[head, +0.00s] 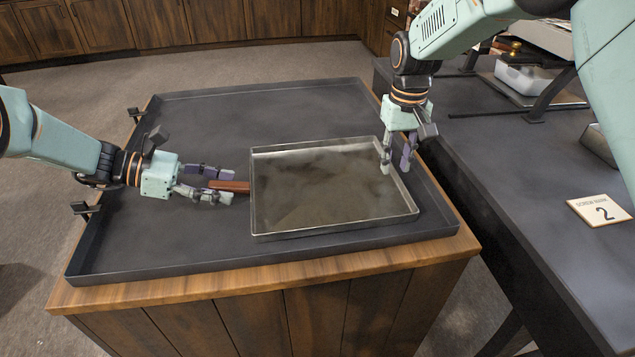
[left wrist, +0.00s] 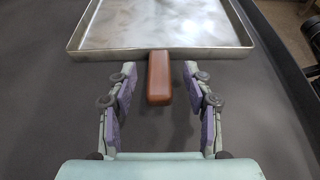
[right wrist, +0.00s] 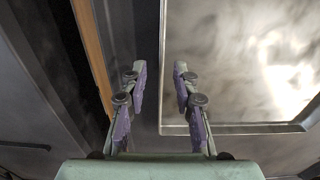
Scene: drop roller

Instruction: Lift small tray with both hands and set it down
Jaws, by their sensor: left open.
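The small metal tray (head: 330,229) lies flat inside a large dark tray, its brown handle (head: 240,186) pointing left. My left gripper (head: 224,186) is open, with its fingers on either side of the handle; the left wrist view shows the handle (left wrist: 159,80) between the fingers with gaps on both sides. My right gripper (head: 396,166) points down at the small tray's right rim. In the right wrist view its fingers (right wrist: 160,75) are apart, with the tray's rim (right wrist: 163,110) running between them. I see no clear contact there.
The large dark tray (head: 160,240) has a low raised rim and sits on a wooden cabinet (head: 290,300). The large tray's back left is bare.

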